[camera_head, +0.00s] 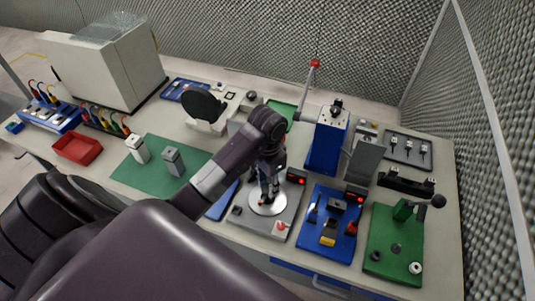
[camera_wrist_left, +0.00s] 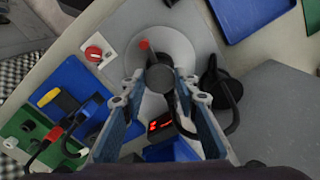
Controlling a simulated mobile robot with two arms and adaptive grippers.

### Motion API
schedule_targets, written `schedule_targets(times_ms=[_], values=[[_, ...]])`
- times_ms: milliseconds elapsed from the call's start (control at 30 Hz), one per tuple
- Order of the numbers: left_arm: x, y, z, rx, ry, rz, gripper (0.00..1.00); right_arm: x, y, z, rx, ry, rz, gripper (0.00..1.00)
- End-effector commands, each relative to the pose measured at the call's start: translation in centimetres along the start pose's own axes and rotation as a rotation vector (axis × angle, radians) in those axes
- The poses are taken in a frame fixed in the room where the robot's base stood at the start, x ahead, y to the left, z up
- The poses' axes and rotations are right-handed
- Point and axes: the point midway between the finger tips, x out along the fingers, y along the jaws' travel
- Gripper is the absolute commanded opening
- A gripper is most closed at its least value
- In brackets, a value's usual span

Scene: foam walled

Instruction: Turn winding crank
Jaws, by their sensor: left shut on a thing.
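The winding crank is a pale round disc (camera_head: 267,206) on a grey base plate (camera_head: 262,228) near the front middle of the bench. In the left wrist view the disc (camera_wrist_left: 180,45) carries a dark round knob (camera_wrist_left: 160,78) on a crank arm, with a red tip (camera_wrist_left: 144,45) at one side. My left gripper (camera_head: 267,192) reaches down over the disc. In the wrist view its fingers (camera_wrist_left: 159,84) stand on both sides of the knob and are shut on it. The arm and gripper hide part of the disc in the head view. My right gripper is not seen.
A blue board (camera_head: 322,246) and a green board with a black-knobbed lever (camera_head: 394,262) lie to the right. A tall blue press (camera_head: 325,148) stands behind. The green mat (camera_head: 145,180) has free room.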

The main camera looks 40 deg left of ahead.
Motion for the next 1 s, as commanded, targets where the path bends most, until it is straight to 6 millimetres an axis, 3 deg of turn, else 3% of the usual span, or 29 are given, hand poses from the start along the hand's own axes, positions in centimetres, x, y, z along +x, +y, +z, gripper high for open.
schedule_targets(times_ms=[367, 400, 533, 833, 1000], values=[[-0.14, -0.12, -0.15, -0.003, 0.005, -0.003, 0.04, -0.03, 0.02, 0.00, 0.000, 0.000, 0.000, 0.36], [-0.14, -0.11, -0.14, -0.003, 0.005, -0.003, 0.33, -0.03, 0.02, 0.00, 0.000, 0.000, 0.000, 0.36], [-0.11, -0.09, -0.11, -0.002, 0.004, -0.002, 0.46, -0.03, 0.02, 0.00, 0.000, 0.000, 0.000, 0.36], [-0.04, -0.09, -0.12, 0.011, 0.005, 0.000, 0.45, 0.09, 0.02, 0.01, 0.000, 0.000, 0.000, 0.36], [-0.36, -0.58, -0.85, 0.147, 0.036, 0.003, 0.45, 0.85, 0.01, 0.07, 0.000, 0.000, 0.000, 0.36]])
